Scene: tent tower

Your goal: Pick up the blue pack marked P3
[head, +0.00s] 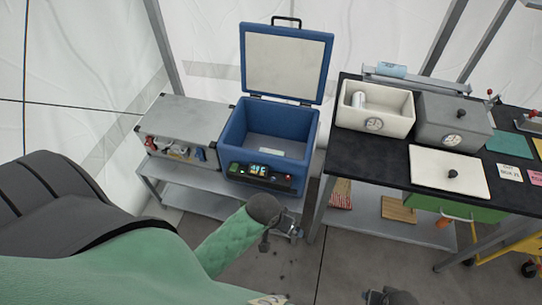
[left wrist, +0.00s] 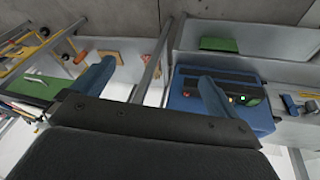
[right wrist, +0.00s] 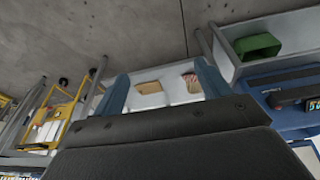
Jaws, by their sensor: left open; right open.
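No marking P3 is legible in any view. A small light blue item (head: 391,70) lies on a grey rack behind the white bin in the head view; I cannot tell whether it is the pack. The blue cooler box (head: 232,128) stands with its lid up, and no blue pack shows on its visible grey floor. My left gripper (head: 292,228) is in front of the cooler, below its display; its spread, empty fingers show in the left wrist view (left wrist: 152,85). My right gripper (head: 376,297) is at the bottom edge; its fingers are apart and empty in the right wrist view (right wrist: 162,87).
A black-topped table (head: 375,155) on the right holds a white bin (head: 350,112), a grey lidded bin (head: 440,122), a white lidded box (head: 440,185) and cards. A grey metal cabinet (head: 185,115) stands left of the cooler. A yellow cart (head: 515,250) is at far right.

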